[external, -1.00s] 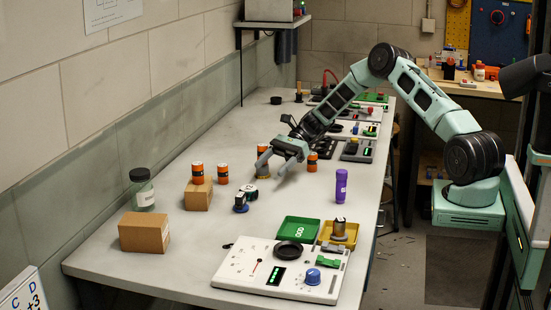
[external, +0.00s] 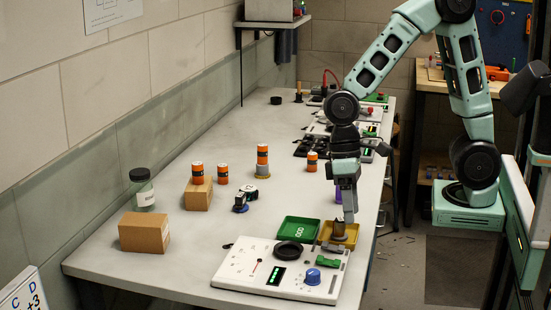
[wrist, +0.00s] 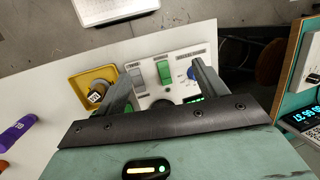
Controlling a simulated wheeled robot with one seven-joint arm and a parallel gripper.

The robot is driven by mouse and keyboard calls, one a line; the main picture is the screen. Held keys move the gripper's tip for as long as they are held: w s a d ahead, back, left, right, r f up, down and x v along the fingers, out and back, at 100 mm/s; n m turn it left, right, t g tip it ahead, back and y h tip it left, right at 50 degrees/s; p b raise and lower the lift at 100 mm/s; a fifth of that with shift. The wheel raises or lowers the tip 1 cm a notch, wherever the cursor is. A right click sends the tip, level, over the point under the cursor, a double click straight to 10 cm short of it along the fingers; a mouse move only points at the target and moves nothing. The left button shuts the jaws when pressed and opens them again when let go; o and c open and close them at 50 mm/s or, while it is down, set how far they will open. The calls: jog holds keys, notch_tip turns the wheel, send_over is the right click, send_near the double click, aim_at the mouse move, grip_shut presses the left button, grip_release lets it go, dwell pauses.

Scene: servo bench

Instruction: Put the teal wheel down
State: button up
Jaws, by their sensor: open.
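I cannot make out a teal wheel in either view. My gripper (external: 348,216) points down over the near right part of the bench, close to the yellow tray. In the wrist view my gripper (wrist: 165,70) has its two fingers wide apart, with nothing between them but the white panel (wrist: 150,48) below. A grey-brown cylinder (external: 338,230) stands in the yellow tray (external: 351,239). In the wrist view the yellow tray (wrist: 76,90) is left of the fingers, with the cylinder (wrist: 97,93) in it.
The panel carries a blue knob (external: 312,276) and a black round dish (external: 289,250). A green tray (external: 300,231) lies behind it. Orange cans (external: 262,155) and cardboard boxes (external: 144,232) stand further left.

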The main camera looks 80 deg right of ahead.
jog(key=s+n+t+h, duration=0.2)
jog(key=s+n, duration=0.5)
jog(key=s, duration=0.3)
jog(key=shift+s+d+n, duration=0.3)
jog(key=shift+s, duration=0.05)
jog(key=shift+r, duration=0.1)
